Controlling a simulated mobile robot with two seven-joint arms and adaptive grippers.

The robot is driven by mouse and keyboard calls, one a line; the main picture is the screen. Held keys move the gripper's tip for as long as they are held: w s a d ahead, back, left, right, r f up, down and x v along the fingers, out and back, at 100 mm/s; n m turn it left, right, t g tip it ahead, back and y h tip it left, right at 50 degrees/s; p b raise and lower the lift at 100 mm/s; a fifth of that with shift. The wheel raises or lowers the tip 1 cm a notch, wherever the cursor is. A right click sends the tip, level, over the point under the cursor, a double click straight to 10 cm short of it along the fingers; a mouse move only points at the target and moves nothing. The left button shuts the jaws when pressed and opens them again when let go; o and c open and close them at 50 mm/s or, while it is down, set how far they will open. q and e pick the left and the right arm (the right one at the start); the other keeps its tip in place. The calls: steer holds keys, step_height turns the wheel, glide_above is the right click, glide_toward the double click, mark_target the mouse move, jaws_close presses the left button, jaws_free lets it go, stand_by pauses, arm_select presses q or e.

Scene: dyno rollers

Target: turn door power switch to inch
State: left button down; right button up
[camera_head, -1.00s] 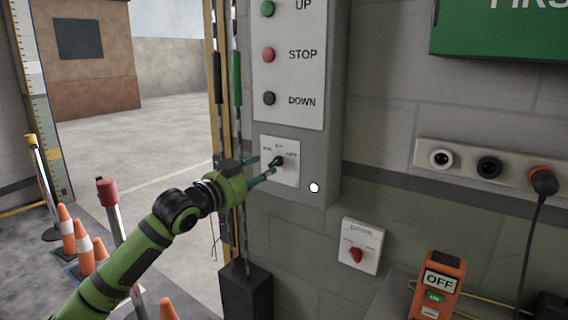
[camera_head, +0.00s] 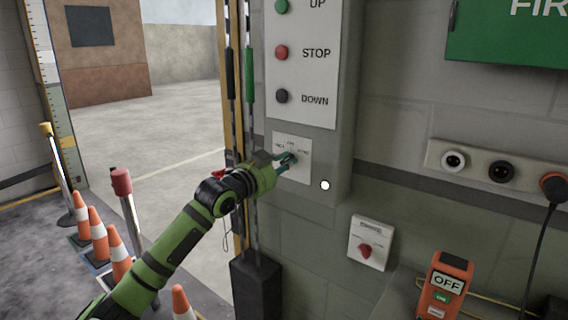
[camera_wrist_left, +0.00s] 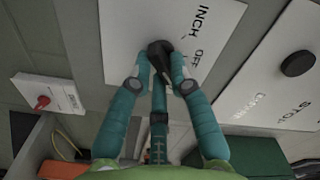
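The door power switch is a black knob (camera_wrist_left: 160,50) on a white plate (camera_head: 303,176), low on the grey control panel. In the left wrist view the fingertips of this gripper (camera_wrist_left: 161,62) are closed in on both sides of the knob. Which label the knob points to is not clear. My right gripper is not in view.
Above the switch are the UP (camera_head: 281,6), STOP (camera_head: 281,52) and DOWN (camera_head: 281,97) buttons. A red rotary switch (camera_head: 365,251) is at lower right, near an orange OFF box (camera_head: 445,285). Cones (camera_head: 98,232) and posts (camera_head: 124,190) stand left of my arm.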

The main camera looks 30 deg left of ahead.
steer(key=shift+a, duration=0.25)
arm_select(q)
steer(key=n+p, duration=0.1)
steer(key=n, duration=0.2)
steer(key=shift+r+p, duration=0.2)
steer(key=shift+p, duration=0.15)
steer(key=n+p, duration=0.1)
steer(key=n, duration=0.2)
steer(key=shift+r+n+p, duration=0.1)
steer(key=shift+n+p, duration=0.3)
steer(key=shift+a+r+n+p, duration=0.1)
steer(key=shift+a+n+p, duration=0.1)
steer(key=shift+n+p, duration=2.3)
steer(key=shift+a+r+n+p, duration=0.15)
steer(key=shift+n+p, duration=0.75)
steer(key=shift+n, duration=3.1)
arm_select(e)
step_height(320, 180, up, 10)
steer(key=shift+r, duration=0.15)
arm_select(q)
steer(key=shift+f+n, duration=0.15)
steer(key=shift+n, duration=0.15)
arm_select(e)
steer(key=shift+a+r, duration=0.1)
